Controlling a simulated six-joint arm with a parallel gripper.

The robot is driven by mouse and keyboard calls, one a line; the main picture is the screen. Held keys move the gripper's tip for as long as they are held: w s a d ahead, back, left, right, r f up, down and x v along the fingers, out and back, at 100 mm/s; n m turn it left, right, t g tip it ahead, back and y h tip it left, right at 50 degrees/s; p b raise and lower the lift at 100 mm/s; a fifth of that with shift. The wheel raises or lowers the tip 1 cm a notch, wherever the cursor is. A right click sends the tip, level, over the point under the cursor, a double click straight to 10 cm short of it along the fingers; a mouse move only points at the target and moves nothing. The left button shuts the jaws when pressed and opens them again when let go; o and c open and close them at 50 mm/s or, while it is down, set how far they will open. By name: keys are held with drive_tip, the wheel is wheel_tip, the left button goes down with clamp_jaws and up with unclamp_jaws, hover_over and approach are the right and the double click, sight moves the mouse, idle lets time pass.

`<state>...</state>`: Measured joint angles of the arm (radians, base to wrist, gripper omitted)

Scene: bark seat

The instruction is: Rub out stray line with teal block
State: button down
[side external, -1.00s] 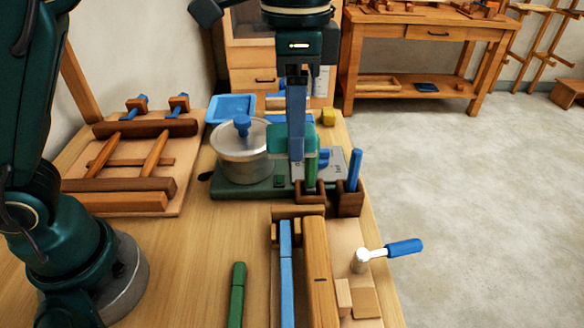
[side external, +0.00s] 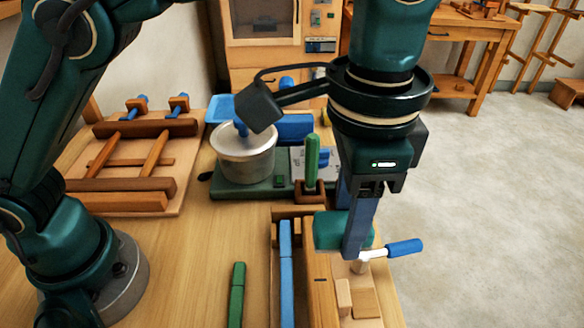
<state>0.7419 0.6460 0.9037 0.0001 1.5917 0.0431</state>
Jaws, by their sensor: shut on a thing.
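The teal block (side external: 328,231) is held in my gripper (side external: 354,248), whose jaws are shut on it. The near finger covers the block's right part. The block is over the far part of the long wooden bar (side external: 321,298) in the vise-like wooden fixture; I cannot tell whether it touches the bar. A short dark line (side external: 321,280) shows on the bar's top, nearer the camera than the block and apart from it.
A crank with a blue handle (side external: 404,247) is close to the right of my gripper. A blue bar (side external: 286,270) and a green marker (side external: 237,290) lie to the left. A green marker (side external: 312,160) stands upright in a holder behind. A metal pot (side external: 244,155) is farther back.

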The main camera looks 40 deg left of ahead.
hover_over(335, 282)
drive_tip(key=shift+f, duration=4.2)
drive_tip(key=shift+f, duration=0.65)
drive_tip(key=shift+s+a+r, duration=0.15)
drive_tip(key=shift+s+a, duration=0.9)
drive_tip(key=shift+w+d+f, duration=0.2)
drive_tip(key=shift+w+d, duration=0.85)
drive_tip(key=shift+s+a+r, duration=0.15)
drive_tip(key=shift+s+a, duration=0.95)
drive_tip(key=shift+w+d+f, duration=0.2)
drive_tip(key=shift+w+d, duration=0.9)
